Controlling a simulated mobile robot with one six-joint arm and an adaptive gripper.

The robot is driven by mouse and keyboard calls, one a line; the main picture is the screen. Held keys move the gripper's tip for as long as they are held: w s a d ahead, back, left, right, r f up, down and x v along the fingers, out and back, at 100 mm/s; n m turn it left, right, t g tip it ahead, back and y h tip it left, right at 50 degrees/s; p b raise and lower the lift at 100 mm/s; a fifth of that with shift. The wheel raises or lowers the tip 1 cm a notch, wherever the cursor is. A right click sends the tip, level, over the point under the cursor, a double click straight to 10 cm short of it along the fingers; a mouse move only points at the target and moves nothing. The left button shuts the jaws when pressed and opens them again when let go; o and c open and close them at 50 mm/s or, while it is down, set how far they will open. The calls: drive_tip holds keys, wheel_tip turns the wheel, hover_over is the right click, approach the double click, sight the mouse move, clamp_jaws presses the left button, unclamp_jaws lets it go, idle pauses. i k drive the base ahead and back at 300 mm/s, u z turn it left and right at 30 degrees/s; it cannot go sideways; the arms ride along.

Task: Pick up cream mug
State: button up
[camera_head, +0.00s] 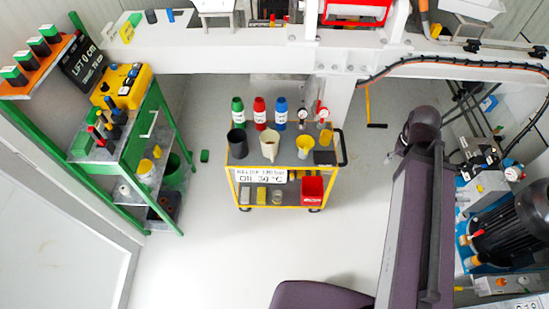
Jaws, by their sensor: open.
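The cream mug (269,146) stands upright on the grey top of a small yellow-framed cart (282,152) in the middle of the head view. A black mug (238,144) is to its left and a yellow mug (303,147) to its right, both apart from it. Only links of my arm show, on the right side of the picture, away from the cream mug. My gripper is not in view.
Green (238,110), red (260,112) and blue (281,113) bottles stand behind the mugs. Pressure gauges (322,114) and a black block (325,157) are on the cart's right. A green rack (165,150) stands left, a motor (515,230) right. Floor in front is clear.

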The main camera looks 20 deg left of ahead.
sight(269, 138)
drive_tip(key=k, duration=1.2)
drive_tip(key=u, duration=1.25)
drive_tip(key=i, duration=1)
drive_tip(key=z, duration=0.1)
